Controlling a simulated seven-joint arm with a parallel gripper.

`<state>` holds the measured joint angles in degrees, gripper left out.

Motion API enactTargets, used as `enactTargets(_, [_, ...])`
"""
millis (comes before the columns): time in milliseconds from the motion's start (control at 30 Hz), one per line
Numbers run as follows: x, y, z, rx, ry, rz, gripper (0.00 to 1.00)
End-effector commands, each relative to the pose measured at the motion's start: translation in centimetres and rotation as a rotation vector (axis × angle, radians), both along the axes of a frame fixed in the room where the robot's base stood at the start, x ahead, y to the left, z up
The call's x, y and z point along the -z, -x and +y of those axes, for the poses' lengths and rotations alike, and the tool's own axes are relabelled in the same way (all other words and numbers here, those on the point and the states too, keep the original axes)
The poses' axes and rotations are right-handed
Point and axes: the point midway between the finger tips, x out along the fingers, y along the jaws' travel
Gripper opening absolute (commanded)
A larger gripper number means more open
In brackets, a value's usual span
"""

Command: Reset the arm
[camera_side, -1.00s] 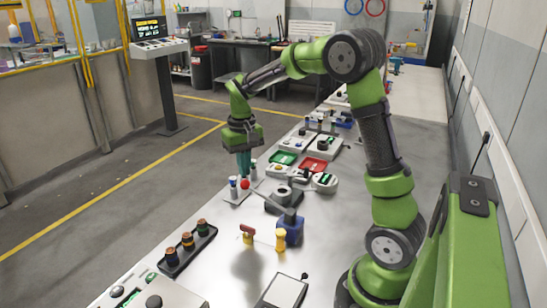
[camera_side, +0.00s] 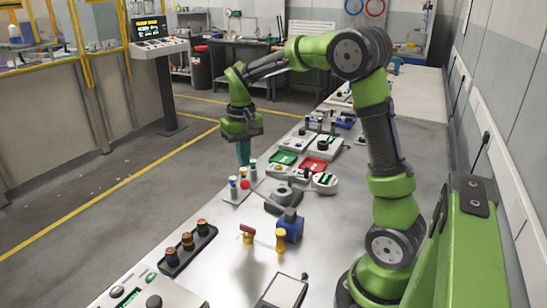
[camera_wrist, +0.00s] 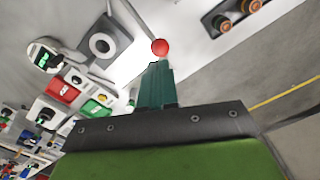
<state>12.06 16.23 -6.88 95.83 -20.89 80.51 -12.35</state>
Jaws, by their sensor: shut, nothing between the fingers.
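My green arm reaches over the bench, and my gripper (camera_side: 243,160) hangs with its teal fingers pointing down near the bench's left edge. The fingers are shut with nothing between them. In the wrist view the closed gripper (camera_wrist: 157,75) points toward a red ball (camera_wrist: 159,47). I cannot tell whether the fingertips touch anything.
A control console (camera_side: 160,48) stands on the floor at left. Air above the bench's near part is clear.

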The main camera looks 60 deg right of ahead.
Motion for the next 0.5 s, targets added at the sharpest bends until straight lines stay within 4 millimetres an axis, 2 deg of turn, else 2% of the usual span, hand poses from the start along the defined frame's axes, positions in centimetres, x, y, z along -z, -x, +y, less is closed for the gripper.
enactTargets(67, [0.0,-0.2,-0.1,0.006,0.005,-0.010,0.00])
enactTargets(167, [1.1,0.4,0.5,0.017,-0.007,-0.020,0.00])
enactTargets(367, [-0.9,3.8,5.1,-0.003,-0.044,-0.168,0.00])
enactTargets(500, [-2.7,7.1,8.9,-0.033,-0.071,-0.303,0.00])
